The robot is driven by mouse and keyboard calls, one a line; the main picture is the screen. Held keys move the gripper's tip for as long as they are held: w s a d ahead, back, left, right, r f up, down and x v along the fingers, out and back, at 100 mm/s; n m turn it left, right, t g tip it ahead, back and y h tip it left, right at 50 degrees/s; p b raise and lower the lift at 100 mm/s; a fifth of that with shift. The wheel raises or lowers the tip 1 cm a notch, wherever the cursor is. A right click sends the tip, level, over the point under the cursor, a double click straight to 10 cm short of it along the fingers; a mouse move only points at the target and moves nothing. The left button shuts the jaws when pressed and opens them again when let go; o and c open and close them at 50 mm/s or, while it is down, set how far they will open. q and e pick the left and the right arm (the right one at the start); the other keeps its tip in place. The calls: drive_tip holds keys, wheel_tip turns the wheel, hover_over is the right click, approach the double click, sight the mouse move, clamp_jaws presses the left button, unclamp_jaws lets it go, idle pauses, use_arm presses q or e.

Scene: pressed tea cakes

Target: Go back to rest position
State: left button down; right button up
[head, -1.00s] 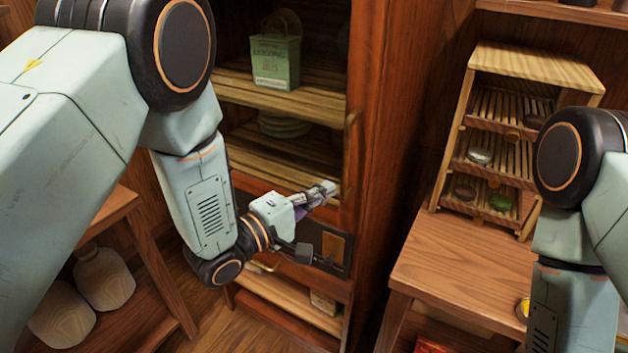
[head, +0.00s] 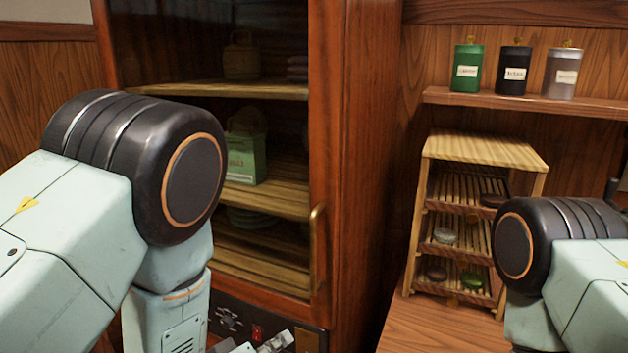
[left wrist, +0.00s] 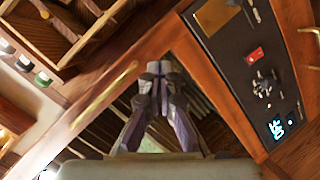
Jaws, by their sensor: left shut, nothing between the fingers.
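My left gripper (head: 274,342) shows only in part at the bottom edge of the head view, in front of the dark control panel of the wooden cabinet. In the left wrist view its two purple-grey fingers (left wrist: 153,72) are together with nothing between them. My left arm fills the left of the head view, with its upper arm and black elbow joint in front of the cabinet. My right arm comes in from the right edge. Its gripper is out of view.
The tall cabinet has a brass handle (head: 318,262) and holds a green tea box (head: 246,158). A tiered wooden rack (head: 484,150) with several tea cakes stands on a side table (head: 425,325), close to my right elbow. Several canisters (head: 514,72) stand on a wall shelf.

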use_arm(q)
drive_tip(key=s+a+f+m+g+y+b, duration=0.25)
drive_tip(key=s+a+f, duration=0.25)
drive_tip(key=f, duration=0.3)
drive_tip(key=s+a+f+m+g+y+b, duration=0.1)
drive_tip(key=s+a+f+g+y, duration=0.15)
drive_tip(key=s+a+f, duration=0.4)
drive_tip(key=s+a+f+g+y+b, duration=0.1)
drive_tip(key=s+a+f+g+b, duration=0.1)
drive_tip(key=s+f, duration=0.6)
drive_tip(key=s+a+f+g+y+b, duration=0.1)
drive_tip(key=s+a+f+g+b, duration=0.2)
drive_tip(key=s+f+g+b, duration=0.2)
drive_tip(key=s+f+b, duration=0.1)
drive_tip(key=s+f, duration=0.2)
drive_tip(key=s, duration=0.4)
drive_tip(key=shift+f+y, duration=0.15)
drive_tip(key=shift+y, duration=0.15)
